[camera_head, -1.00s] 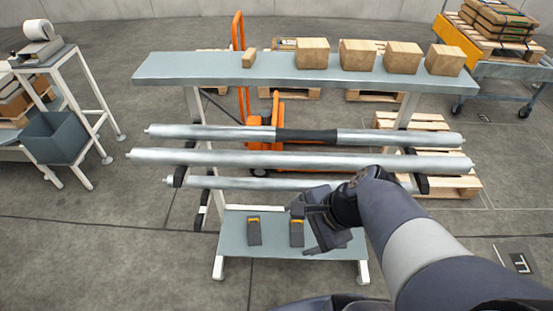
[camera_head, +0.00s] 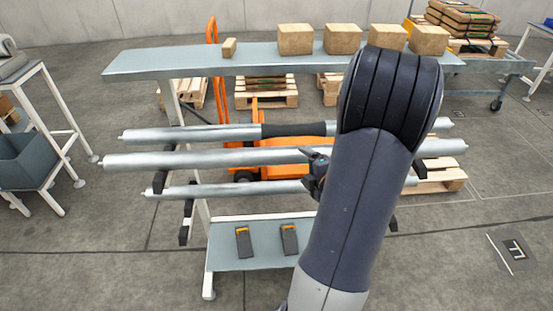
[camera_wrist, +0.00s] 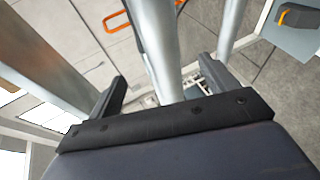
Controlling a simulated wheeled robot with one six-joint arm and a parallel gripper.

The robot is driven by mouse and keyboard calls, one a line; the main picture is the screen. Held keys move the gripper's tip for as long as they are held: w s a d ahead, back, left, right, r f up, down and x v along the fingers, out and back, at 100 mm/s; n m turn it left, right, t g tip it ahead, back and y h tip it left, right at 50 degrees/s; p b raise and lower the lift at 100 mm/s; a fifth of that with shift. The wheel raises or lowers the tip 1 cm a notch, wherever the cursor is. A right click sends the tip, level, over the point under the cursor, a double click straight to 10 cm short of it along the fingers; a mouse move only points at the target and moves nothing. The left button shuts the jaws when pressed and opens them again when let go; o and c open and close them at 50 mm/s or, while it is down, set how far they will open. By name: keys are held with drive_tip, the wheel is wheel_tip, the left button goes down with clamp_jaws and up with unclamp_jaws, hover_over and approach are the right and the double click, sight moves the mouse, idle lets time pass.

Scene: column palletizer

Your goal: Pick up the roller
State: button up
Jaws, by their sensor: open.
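Three long steel rollers lie one above another on a rack in the head view. The top roller (camera_head: 190,134) has a black band around its middle, the middle roller (camera_head: 200,159) is plain, and the bottom roller (camera_head: 230,189) is plain and thinner. My gripper (camera_head: 316,172) is at the middle roller, partly hidden behind my arm. In the wrist view my gripper (camera_wrist: 162,90) is open, with a steel roller (camera_wrist: 158,40) passing between its fingers. This appears to be the middle roller; contact cannot be told. My arm covers the right part of the rollers.
A grey bench (camera_head: 170,62) with several cardboard boxes stands behind the rack. A lower shelf (camera_head: 265,258) holds two dark grey items with orange tops. An orange pallet jack (camera_head: 262,150) and wooden pallets stand behind. A blue-grey bin (camera_head: 25,160) is at left.

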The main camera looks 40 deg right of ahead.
sight(296, 157)
drive_tip(key=x, duration=0.4)
drive_tip(key=shift+w+d+f, duration=0.15)
drive_tip(key=shift+w, duration=0.2)
drive_tip(key=shift+d+p+x, duration=0.1)
drive_tip(key=shift+p+x, duration=0.1)
drive_tip(key=shift+x, duration=1.3)
drive_tip(key=shift+d+p+x, duration=0.15)
drive_tip(key=shift+x, duration=1.3)
drive_tip(key=shift+s+f, duration=0.1)
drive_tip(key=shift+s, duration=0.05)
clamp_jaws()
